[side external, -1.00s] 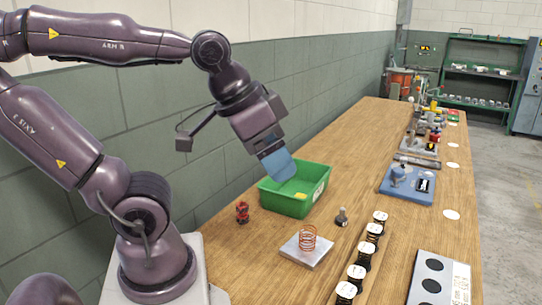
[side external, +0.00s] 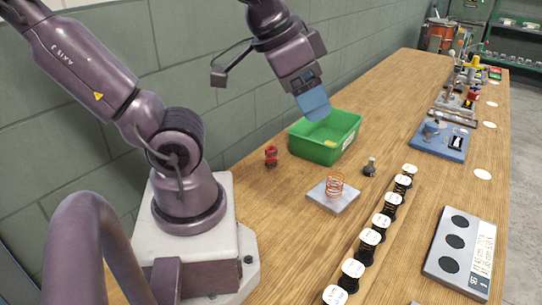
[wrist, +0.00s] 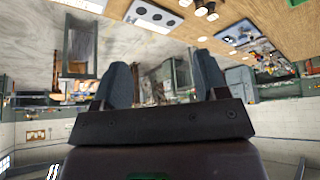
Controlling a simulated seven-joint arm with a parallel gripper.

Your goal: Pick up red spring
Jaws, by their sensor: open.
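The red spring (side external: 335,184), a copper-red open coil, stands upright on a square metal plate (side external: 333,198) on the wooden bench. In the side view my gripper (side external: 316,112) is up and to the left of the spring, by the far edge of the green bin, well apart from the spring. Its blue fingers overlap in that view. In the wrist view my gripper (wrist: 163,75) shows two spread fingers with nothing between them. The spring cannot be made out in the wrist view.
A green bin (side external: 310,148) stands behind the plate. A small red object (side external: 271,156) and a dark-based knob (side external: 370,167) flank the spring. A row of white-topped spools (side external: 381,221) runs to the right. Bare bench lies left of the plate.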

